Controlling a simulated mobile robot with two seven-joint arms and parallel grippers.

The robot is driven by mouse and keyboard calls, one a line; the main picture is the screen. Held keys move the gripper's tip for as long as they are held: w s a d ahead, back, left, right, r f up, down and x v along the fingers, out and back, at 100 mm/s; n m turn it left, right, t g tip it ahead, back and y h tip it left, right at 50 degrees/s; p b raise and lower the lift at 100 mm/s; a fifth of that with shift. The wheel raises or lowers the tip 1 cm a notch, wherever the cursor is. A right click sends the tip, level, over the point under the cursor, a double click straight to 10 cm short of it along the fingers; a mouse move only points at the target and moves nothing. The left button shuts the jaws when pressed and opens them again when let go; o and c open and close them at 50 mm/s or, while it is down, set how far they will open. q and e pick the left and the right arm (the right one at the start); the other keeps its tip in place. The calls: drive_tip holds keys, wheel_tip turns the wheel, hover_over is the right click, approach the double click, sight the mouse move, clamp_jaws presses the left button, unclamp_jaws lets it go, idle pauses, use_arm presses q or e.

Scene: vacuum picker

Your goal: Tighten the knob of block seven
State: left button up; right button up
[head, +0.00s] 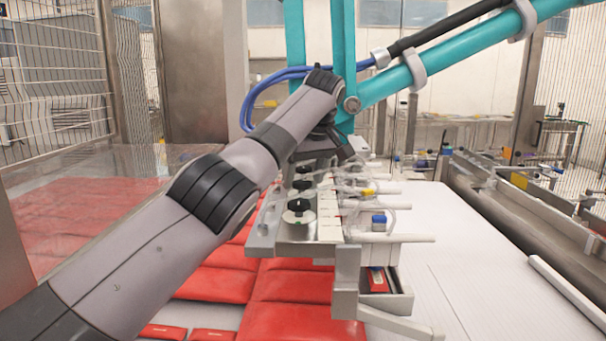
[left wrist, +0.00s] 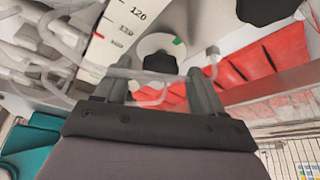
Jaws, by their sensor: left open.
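The vacuum picker carries a row of blocks with black knobs on white discs; a near knob (head: 299,205) shows clearly in the head view. My left gripper (head: 318,150) is at the far end of this row, mostly hidden by its own wrist. In the left wrist view my left gripper (left wrist: 160,78) is open, its fingers apart on either side of a black knob (left wrist: 160,63). That knob sits on a white disc with a green mark. I cannot tell whether the fingers touch it. No block number is readable. My right gripper is not in view.
Clear hoses and a scale strip (left wrist: 118,32) lie close beside the fingers. Another black knob (left wrist: 265,10) is nearby. Teal frame bars (head: 440,60) and blue hoses pass above. Red packages (head: 290,285) lie below the picker, with a white conveyor (head: 465,260) at right.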

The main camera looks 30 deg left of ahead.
use_arm(q)
drive_tip(key=c, duration=1.1)
drive_tip(key=shift+o, duration=0.2)
